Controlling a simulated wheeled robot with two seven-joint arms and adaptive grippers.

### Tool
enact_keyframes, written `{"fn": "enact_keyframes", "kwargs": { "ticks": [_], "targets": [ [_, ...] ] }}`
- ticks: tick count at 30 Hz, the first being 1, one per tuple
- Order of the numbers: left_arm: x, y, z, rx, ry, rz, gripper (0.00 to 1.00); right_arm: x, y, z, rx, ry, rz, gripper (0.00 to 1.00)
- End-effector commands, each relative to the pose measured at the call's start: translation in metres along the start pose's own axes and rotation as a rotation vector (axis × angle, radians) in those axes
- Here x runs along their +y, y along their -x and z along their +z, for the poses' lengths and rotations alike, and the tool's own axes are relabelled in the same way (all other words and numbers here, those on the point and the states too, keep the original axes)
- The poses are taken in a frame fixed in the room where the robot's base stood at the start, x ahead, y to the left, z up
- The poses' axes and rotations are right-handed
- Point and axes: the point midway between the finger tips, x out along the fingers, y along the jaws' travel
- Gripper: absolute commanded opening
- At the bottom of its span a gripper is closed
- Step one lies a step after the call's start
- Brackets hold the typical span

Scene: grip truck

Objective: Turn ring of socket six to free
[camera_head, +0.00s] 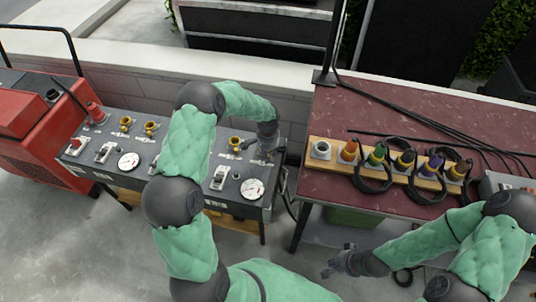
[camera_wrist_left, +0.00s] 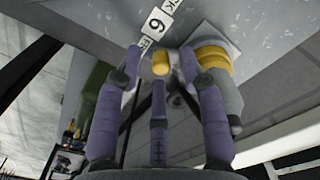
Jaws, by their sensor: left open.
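In the head view the left gripper (camera_head: 264,151) is at the panel's right end and hides socket six. My right gripper (camera_head: 338,264) hangs low over the floor.
The grey panel (camera_head: 180,178) carries other yellow-ringed sockets (camera_head: 125,122), switches and white dials (camera_head: 252,189). A red machine (camera_head: 35,125) stands at left. The dark red table (camera_head: 420,125) at right holds a wooden rack of coloured plugs (camera_head: 377,153) and black cables. Open floor lies in front.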

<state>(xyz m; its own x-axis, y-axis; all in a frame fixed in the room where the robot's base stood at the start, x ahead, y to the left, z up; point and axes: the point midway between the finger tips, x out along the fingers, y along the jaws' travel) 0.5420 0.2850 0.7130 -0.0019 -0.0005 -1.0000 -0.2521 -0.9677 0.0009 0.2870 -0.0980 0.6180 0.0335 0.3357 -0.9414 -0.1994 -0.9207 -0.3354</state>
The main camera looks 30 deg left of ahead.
Motion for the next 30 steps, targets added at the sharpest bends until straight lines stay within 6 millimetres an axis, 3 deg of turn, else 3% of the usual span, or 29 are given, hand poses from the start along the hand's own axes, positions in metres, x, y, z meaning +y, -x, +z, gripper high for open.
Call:
{"fn": "enact_keyframes", "kwargs": {
  "ticks": [16, 21, 30],
  "targets": [
    [0.000, 0.097, -0.001, 0.003, -0.001, -0.001, 0.40, 0.000, 0.000, 0.000, 0.000, 0.000, 0.000, 0.00],
    [0.001, 0.109, 0.000, 0.001, -0.001, 0.000, 0.40, 0.000, 0.000, 0.000, 0.000, 0.000, 0.000, 0.00],
    [0.001, 0.112, 0.000, 0.000, -0.001, 0.001, 0.40, 0.000, 0.000, 0.000, 0.000, 0.000, 0.000, 0.00]
  ]
}}
